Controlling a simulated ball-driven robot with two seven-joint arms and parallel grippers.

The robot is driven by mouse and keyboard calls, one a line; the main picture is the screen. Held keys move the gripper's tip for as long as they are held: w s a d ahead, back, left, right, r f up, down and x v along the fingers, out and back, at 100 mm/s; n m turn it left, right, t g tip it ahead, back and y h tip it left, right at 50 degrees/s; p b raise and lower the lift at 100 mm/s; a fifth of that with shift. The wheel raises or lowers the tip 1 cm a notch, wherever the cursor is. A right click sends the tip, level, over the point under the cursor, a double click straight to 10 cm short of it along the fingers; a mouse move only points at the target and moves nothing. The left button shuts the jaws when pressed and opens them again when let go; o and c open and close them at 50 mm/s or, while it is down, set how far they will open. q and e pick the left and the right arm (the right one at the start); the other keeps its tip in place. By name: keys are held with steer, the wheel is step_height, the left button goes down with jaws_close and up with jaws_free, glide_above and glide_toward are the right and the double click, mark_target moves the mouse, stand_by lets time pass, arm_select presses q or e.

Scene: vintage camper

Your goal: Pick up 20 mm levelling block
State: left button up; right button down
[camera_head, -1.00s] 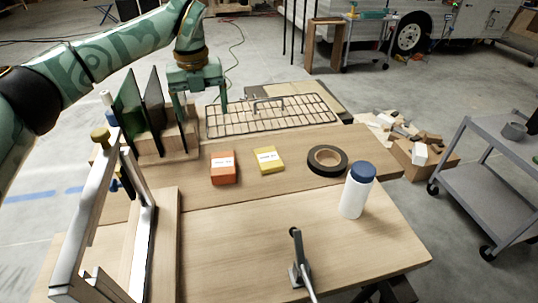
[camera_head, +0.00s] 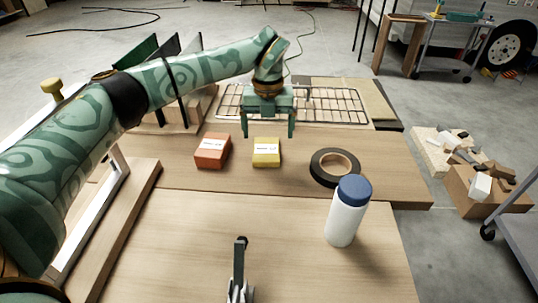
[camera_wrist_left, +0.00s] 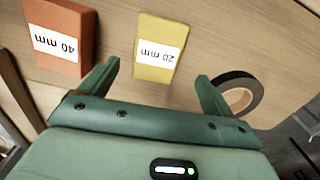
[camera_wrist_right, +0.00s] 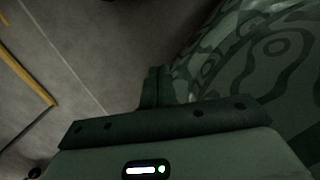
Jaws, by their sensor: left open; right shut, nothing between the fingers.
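The yellow 20 mm levelling block (camera_head: 266,153) lies flat on the wooden table with a white label on top. In the left wrist view the 20 mm block (camera_wrist_left: 158,48) lies beyond and between the two fingertips, with its label readable. My left gripper (camera_head: 269,134) is open and empty, above the table at the far side of the yellow block. It also shows in the left wrist view (camera_wrist_left: 158,70). My right gripper (camera_wrist_right: 152,85) is shut and empty, over floor and beside one of my own patterned arm links. It is out of the head view.
The orange 40 mm block (camera_head: 212,151) sits close to the left of the yellow one. A black tape roll (camera_head: 320,166) lies to the right. A blue-capped white bottle (camera_head: 345,215) and a dark clamp (camera_head: 238,268) stand nearer. A wire rack (camera_head: 330,103) lies behind.

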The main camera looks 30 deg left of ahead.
mark_target(266, 148)
arm_select(q)
steer(key=shift+s+f, duration=0.1)
steer(key=shift+f, duration=0.45)
steer(key=f+b, duration=0.2)
steer(key=shift+a+f, duration=0.2)
steer(key=shift+f, duration=0.2)
step_height(266, 148, down, 2)
steer(key=shift+a+f+b, duration=0.1)
steer(key=shift+f+b, duration=0.05)
steer(key=shift+b, duration=0.45)
steer(key=shift+r, duration=0.25)
steer(key=c, duration=1.1)
arm_select(e)
steer(key=f, duration=0.1)
steer(key=d+f, duration=0.1)
steer(key=shift+s+d+f, duration=0.2)
steer(key=shift+f, duration=0.1)
